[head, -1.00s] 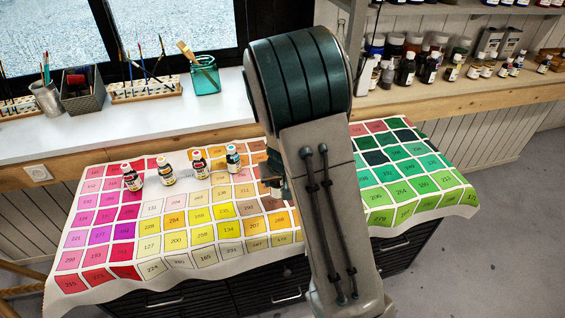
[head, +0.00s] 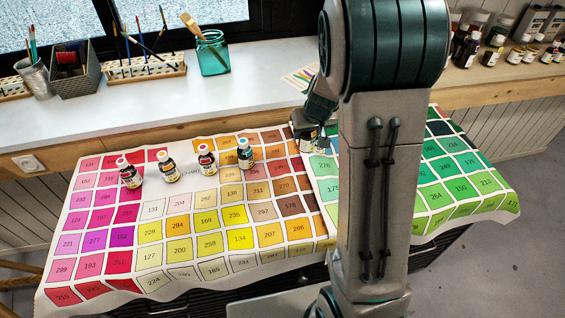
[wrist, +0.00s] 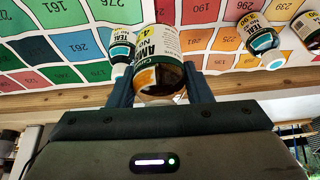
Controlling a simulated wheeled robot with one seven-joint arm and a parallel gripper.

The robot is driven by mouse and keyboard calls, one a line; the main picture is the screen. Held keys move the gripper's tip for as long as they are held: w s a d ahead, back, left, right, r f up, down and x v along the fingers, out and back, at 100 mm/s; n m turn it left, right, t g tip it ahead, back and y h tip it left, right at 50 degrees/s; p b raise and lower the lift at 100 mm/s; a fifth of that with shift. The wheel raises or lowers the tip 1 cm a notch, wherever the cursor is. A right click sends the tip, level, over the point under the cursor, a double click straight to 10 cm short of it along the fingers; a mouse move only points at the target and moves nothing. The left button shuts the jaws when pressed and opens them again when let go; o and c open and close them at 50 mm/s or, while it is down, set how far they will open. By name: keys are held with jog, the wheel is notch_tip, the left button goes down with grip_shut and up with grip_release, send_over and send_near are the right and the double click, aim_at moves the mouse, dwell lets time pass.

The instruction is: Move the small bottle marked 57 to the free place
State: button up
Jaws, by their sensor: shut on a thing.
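My gripper (wrist: 158,90) is shut on a small bottle (wrist: 158,42) with a dark lower part, an amber patch and a white label. The label shows "AM" and a 4; I cannot read a 57. In the head view my gripper (head: 312,122) is at the back of the colour mat (head: 150,283), right of a row of bottles, partly behind my arm. A teal-labelled bottle (wrist: 122,45) shows close beside the held one in the wrist view; I cannot tell if they touch. Whether the held bottle is clear of the mat is unclear.
A teal jar (head: 211,55) and brush rack (head: 145,68) stand on the sill. The mat's front squares are bare.

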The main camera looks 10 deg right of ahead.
jog(key=shift+w+a+f+p, duration=0.25)
jog(key=shift+w+a+f, duration=0.75)
jog(key=shift+f, duration=0.55)
jog(key=shift+w+a+f+p, duration=0.25)
jog(key=shift+w+a+f, duration=0.7)
jog(key=shift+f, duration=0.65)
jog(key=shift+w+a+f+p, duration=0.25)
jog(key=shift+w+a+f, duration=0.75)
jog(key=shift+f, duration=0.55)
jog(key=shift+s+a, duration=0.1)
jog(key=shift+s, duration=0.05)
jog(key=shift+f, duration=0.2)
jog(key=o, duration=1)
jog(key=shift+c, duration=0.2)
jog(key=shift+o, duration=0.4)
jog(key=shift+r, duration=0.15)
